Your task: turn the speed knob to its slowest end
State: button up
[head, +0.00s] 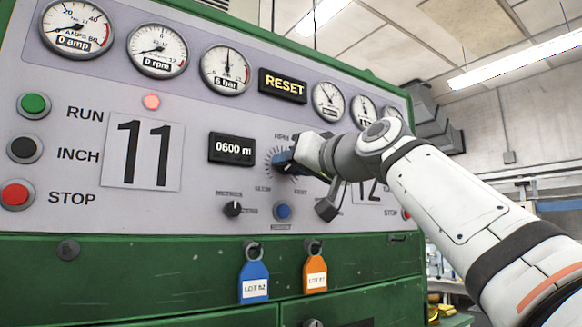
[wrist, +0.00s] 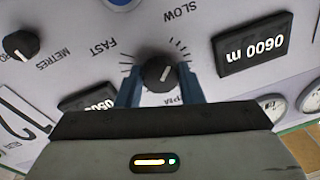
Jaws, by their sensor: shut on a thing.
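The speed knob (wrist: 158,73) is round and dark, set in a ring of tick marks in the wrist view, where the panel appears upside down. The words SLOW and FAST stand on either side of its scale. A pale mark shows on the knob, but its exact pointing is hard to read. My gripper (wrist: 163,80) has its two blue fingers on opposite sides of the knob, shut on it. In the head view my gripper (head: 284,160) reaches the panel from the right and hides most of the knob; part of the dial ticks shows to its left.
A display (head: 232,149) reading 0600 m is left of the knob. A small black selector (head: 233,208) and a blue button (head: 283,211) sit below. A blue tag (head: 254,279) and an orange tag (head: 315,273) hang under the panel. The rpm gauge (head: 158,50) reads near zero.

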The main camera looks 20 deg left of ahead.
dwell(0.3)
jog(key=o, duration=1)
jog(key=shift+c, duration=0.2)
jog(key=b+v, duration=0.1)
jog(key=v, duration=0.6)
jog(key=shift+s+d+b, duration=0.2)
jog(key=shift+d+b, duration=0.15)
